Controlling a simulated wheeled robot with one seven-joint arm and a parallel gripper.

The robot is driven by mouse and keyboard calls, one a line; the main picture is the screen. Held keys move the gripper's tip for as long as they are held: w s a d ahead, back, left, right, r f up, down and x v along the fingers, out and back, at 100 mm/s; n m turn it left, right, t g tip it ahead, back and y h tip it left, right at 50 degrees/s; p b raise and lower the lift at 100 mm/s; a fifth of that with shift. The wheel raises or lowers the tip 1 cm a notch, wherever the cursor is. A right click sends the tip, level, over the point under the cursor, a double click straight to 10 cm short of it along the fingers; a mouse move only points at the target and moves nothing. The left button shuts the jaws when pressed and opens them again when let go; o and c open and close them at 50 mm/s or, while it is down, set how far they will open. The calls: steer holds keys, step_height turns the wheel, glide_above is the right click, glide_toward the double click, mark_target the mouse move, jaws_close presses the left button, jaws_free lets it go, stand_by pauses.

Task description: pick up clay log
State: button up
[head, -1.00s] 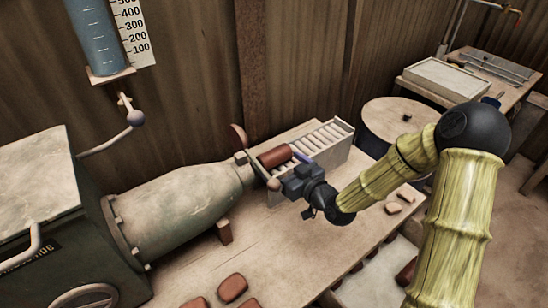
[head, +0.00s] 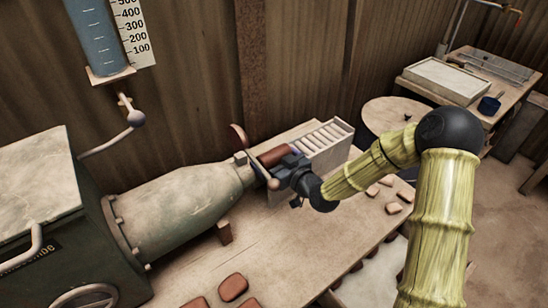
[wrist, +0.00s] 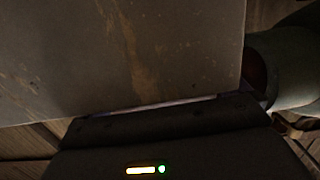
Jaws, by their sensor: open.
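The clay log (head: 271,156) is a reddish-brown cylinder at the mouth of the extruder (head: 190,207), on the near end of the roller rack (head: 325,138). My gripper (head: 281,164) is at the log's near side in the head view, and its dark body covers part of the log and rack. The jaws are open; whether a finger touches the log cannot be told. In the wrist view my gripper's dark body (wrist: 165,135) fills the bottom, below a broad grey flat surface. The log cannot be clearly made out there.
Several small clay tiles (head: 233,287) lie on the wooden table (head: 265,245), with more near its right edge. A lever with a knob (head: 136,118) rises from the press. A round table (head: 385,112) stands behind. The table's middle is clear.

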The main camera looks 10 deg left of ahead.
mark_target(274, 151)
steer(key=shift+c, duration=0.2)
steer(key=c, duration=0.9)
steer(key=shift+r, duration=0.1)
step_height(274, 151, up, 18)
steer(key=p, duration=0.2)
